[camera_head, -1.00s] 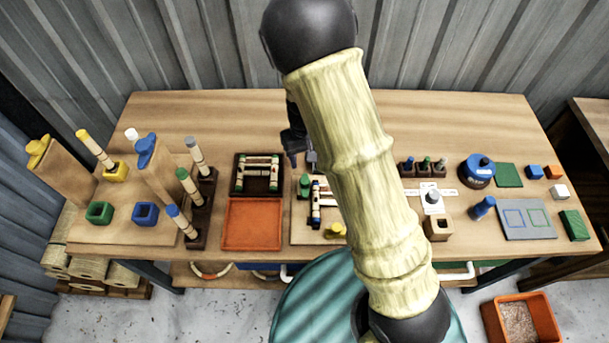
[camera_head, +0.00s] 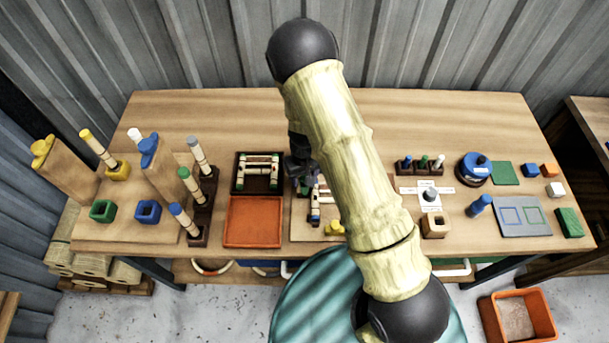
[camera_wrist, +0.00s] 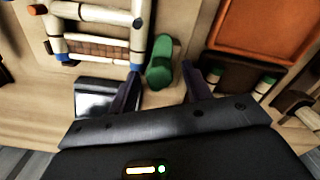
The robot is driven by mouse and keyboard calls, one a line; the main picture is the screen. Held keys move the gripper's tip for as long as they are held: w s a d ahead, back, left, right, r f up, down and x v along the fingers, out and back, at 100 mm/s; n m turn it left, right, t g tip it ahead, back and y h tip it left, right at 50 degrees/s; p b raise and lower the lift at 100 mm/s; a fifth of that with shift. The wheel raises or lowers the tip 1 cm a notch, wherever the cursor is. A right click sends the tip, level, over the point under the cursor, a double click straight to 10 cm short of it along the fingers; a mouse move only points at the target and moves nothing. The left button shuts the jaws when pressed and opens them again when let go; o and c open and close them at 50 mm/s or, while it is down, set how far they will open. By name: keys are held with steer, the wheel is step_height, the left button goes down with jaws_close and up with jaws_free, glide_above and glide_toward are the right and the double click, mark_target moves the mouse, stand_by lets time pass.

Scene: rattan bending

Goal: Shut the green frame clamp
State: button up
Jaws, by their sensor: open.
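The green clamp (camera_wrist: 160,62) sits on the wooden board beside the rattan frame (camera_wrist: 98,45). It lies ahead of and between the fingertips of my open gripper (camera_wrist: 163,84), with no contact that I can make out. In the head view my gripper (camera_head: 301,168) hangs low over the back left of the board, and little of the clamp (camera_head: 304,190) shows beneath it. Part of the frame (camera_head: 314,211) is hidden by my arm. A yellow clamp (camera_head: 334,228) stands at the board's front.
A dark metallic block (camera_wrist: 94,98) is close to my left finger in the wrist view. Rattan pieces stand in a dark rack (camera_head: 199,232) further left.

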steer(key=c, duration=1)
steer(key=shift+w+m, duration=0.1)
steer(key=shift+m, duration=0.3)
steer(key=m, duration=0.3)
steer(key=shift+r, duration=0.1)
steer(key=m, duration=0.5)
steer(key=shift+w, duration=0.1)
steer(key=m, duration=0.4)
steer(key=shift+m, duration=0.3)
steer(key=m+p, duration=0.1)
steer(key=m, duration=0.3)
steer(key=shift+m, duration=0.3)
steer(key=shift+d, duration=0.1)
